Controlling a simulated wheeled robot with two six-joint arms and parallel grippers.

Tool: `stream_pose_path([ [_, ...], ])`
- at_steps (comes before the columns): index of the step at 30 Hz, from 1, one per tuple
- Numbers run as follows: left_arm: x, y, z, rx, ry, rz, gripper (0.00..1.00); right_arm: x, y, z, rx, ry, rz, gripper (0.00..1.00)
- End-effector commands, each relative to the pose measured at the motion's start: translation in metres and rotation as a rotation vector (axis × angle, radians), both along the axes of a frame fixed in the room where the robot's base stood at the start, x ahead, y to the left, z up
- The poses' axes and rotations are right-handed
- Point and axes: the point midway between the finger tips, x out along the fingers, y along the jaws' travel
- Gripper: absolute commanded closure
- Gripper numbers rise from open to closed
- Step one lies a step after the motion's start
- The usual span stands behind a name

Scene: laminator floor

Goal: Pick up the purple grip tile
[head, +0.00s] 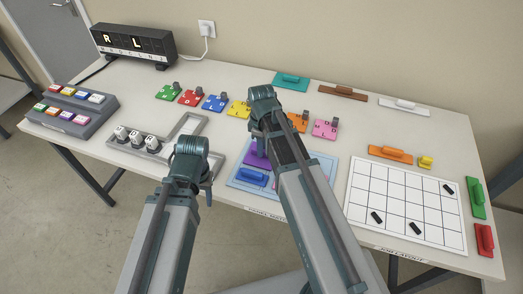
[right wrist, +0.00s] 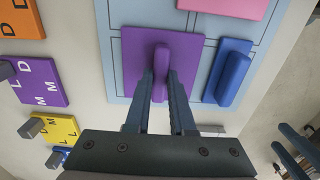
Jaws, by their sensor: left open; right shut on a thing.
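The purple grip tile (right wrist: 190,45) is a flat square with a raised purple handle (right wrist: 162,60). In the right wrist view it lies over the light blue board (right wrist: 118,80); whether it touches the board I cannot tell. My right gripper (right wrist: 161,90) has one finger on each side of the handle and is shut on it. In the head view the tile (head: 252,160) is mostly hidden by my right arm. My left gripper (head: 208,192) is open and empty, left of the light blue board (head: 325,165) by the grey L-shaped holder (head: 184,127).
A blue grip tile (right wrist: 232,72) lies right beside the purple one in the wrist view. A row of lettered tiles, including a yellow one (head: 238,109) and a pink one (head: 325,129), stands behind. A white grid sheet (head: 400,190) lies to the right.

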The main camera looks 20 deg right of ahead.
Motion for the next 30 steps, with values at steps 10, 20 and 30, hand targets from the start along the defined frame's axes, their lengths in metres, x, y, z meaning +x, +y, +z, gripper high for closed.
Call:
stream_pose_path([
  [10,0.000,0.000,0.031,0.000,0.000,0.000,0.50,0.000,0.000,0.031,0.000,0.000,0.000,1.00],
  [20,0.000,0.000,0.083,0.000,0.000,0.000,0.50,0.000,0.000,0.083,0.000,0.000,0.000,1.00],
  [30,0.000,0.000,0.100,0.000,0.000,0.000,0.50,0.000,0.000,0.100,0.000,0.000,0.000,1.00],
])
